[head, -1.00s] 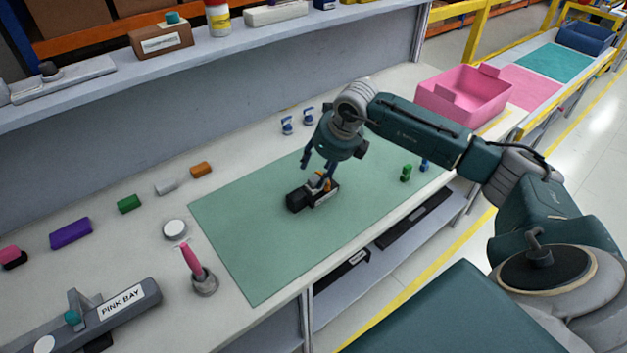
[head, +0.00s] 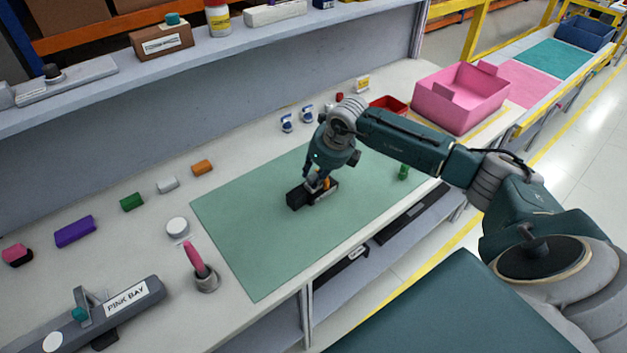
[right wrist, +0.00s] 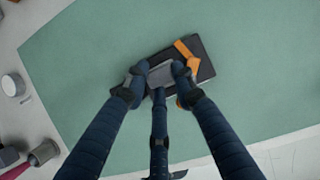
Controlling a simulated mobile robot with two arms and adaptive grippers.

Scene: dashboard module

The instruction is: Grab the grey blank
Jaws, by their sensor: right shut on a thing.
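A dark module (head: 297,199) with an orange part lies on the green mat (head: 250,245). It also shows in the right wrist view (right wrist: 207,52). A small grey blank (right wrist: 160,74) sits at the module's near-left part in the right wrist view, between my fingertips. My right gripper (head: 319,187) is down at the module in the head view and hides part of it. In the right wrist view my right gripper (right wrist: 157,75) is shut on the grey blank, a finger on each side. I cannot tell whether the blank is clear of the module. My left gripper is not in view.
Orange, grey, green and purple blocks (head: 75,231) line the table's back left. A white disc (head: 177,227) and a cup with a pink tool (head: 206,280) stand left of the mat. A pink bin (head: 462,100) and red tray (head: 390,105) are at right. Much of the mat is bare.

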